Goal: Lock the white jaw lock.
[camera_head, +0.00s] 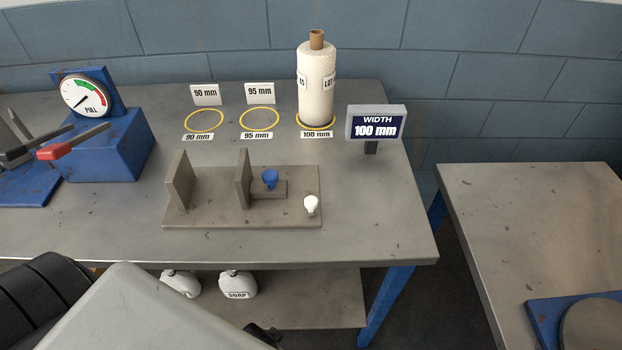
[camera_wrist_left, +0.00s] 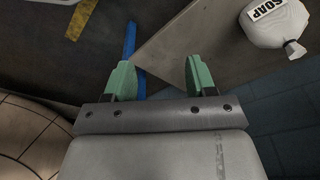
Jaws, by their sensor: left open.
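The white jaw lock (camera_head: 311,205) is a small white knob at the right front corner of a grey-brown jaw fixture (camera_head: 210,219) on the workbench. The fixture has two upright plates, and a blue knob (camera_head: 270,178) sits beside the right plate. My left gripper shows in the left wrist view with two green fingertips (camera_wrist_left: 157,78) spread apart and nothing between them. It is low, near the lower shelf, away from the lock. In the head view a grey arm part of mine fills the lower left, and no fingertips are clear there. My right gripper is not seen.
A width display (camera_head: 376,123) reads 100 mm. A pull gauge (camera_head: 86,95) is at the left. Soap jugs (camera_head: 238,284) sit on the lower shelf. The bench front right is clear.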

